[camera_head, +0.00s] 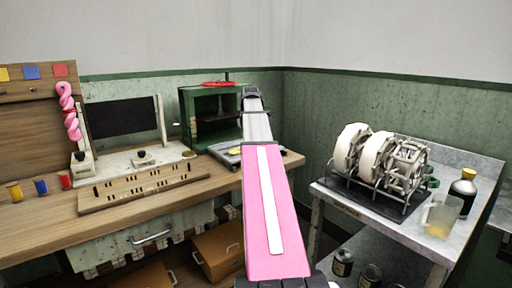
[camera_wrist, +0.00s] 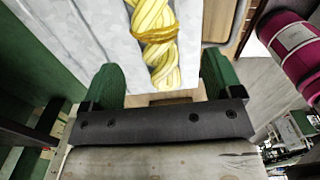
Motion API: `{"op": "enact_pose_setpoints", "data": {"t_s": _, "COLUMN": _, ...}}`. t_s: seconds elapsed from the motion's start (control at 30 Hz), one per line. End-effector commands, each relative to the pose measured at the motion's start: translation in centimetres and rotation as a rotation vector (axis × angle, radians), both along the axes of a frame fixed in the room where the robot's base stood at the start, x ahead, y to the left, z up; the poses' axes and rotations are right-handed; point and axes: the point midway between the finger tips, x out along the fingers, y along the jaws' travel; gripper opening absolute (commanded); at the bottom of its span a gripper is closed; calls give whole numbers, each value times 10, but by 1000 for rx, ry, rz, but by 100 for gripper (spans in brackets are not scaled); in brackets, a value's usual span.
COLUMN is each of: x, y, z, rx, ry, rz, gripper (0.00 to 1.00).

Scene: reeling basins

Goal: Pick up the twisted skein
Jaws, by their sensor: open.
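A yellow twisted skein (camera_wrist: 155,35) with a darker yellow band around it lies on a pale grey surface in the wrist view. Its near end reaches between the two green fingers of my gripper (camera_wrist: 160,64), which is open, with a finger on each side and a gap to the skein. The skein's far end is cut off by the picture's top edge. In the head view, a small yellow patch (camera_head: 236,151) shows on a grey tray beside my arm, mostly hidden. A pink twisted skein (camera_head: 69,112) hangs on the wooden board at the left.
A green open-fronted box (camera_head: 211,118) stands at the back of the wooden bench (camera_head: 40,215). A slotted wooden rack (camera_head: 140,187) and several coloured spools are at the left. The metal table at right carries a reeling machine (camera_head: 380,160), a beaker (camera_head: 440,217) and a dark bottle (camera_head: 464,188).

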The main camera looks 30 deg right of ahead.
Motion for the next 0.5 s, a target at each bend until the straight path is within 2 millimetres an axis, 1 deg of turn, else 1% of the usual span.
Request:
{"op": "enact_pose_setpoints", "data": {"t_s": 0.27, "x": 2, "y": 0, "z": -20, "rx": 1, "ry": 1, "rz": 0, "gripper": 85}}
{"op": "enact_pose_setpoints", "data": {"t_s": 0.5, "x": 5, "y": 1, "z": -51, "rx": 1, "ry": 1, "rz": 0, "gripper": 85}}
